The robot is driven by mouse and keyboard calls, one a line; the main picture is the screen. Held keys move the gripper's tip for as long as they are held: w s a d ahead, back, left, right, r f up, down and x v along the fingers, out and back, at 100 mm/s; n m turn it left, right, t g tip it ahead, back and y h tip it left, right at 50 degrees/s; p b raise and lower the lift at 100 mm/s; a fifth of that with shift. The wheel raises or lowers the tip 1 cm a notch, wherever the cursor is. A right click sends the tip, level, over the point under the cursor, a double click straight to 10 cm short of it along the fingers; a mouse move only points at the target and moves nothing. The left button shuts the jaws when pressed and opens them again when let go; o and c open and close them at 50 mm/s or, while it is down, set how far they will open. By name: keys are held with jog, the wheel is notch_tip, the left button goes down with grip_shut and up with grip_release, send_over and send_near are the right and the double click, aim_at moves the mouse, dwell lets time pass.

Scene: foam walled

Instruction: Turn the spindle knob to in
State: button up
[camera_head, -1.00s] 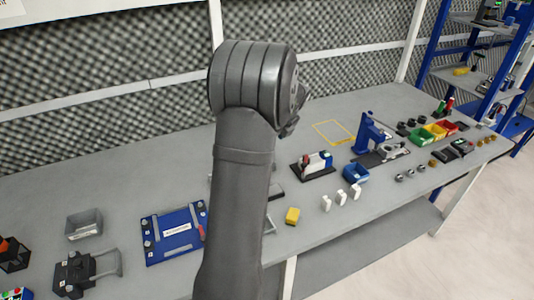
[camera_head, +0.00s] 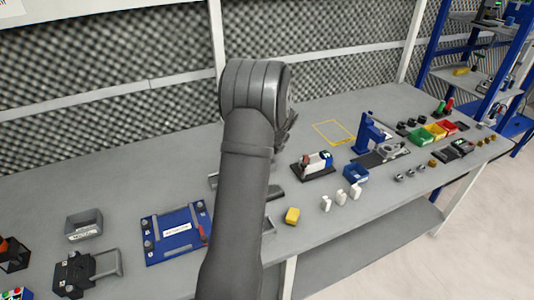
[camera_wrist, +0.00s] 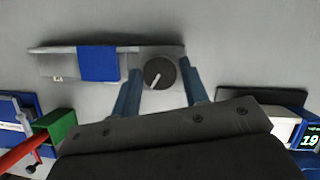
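The spindle knob (camera_wrist: 160,73) is a round black dial with a white pointer line, seen from above in the wrist view. The pointer runs slantwise, from the knob's middle toward the lower left. The knob sits at the right end of a long grey body (camera_wrist: 60,63) with a blue block (camera_wrist: 98,63) on it. My gripper (camera_wrist: 160,76) is open, with one blue-grey finger on each side of the knob. I cannot tell whether the fingers touch it. In the head view my arm hides the gripper and the knob; part of a grey bar shows beside the arm.
In the wrist view, a device with a display (camera_wrist: 309,140) is at right, and a green block (camera_wrist: 55,125) with a red lever is at left.

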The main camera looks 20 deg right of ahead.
jog(key=c, duration=0.6)
jog(key=shift+o, duration=0.2)
jog(key=shift+n, duration=0.3)
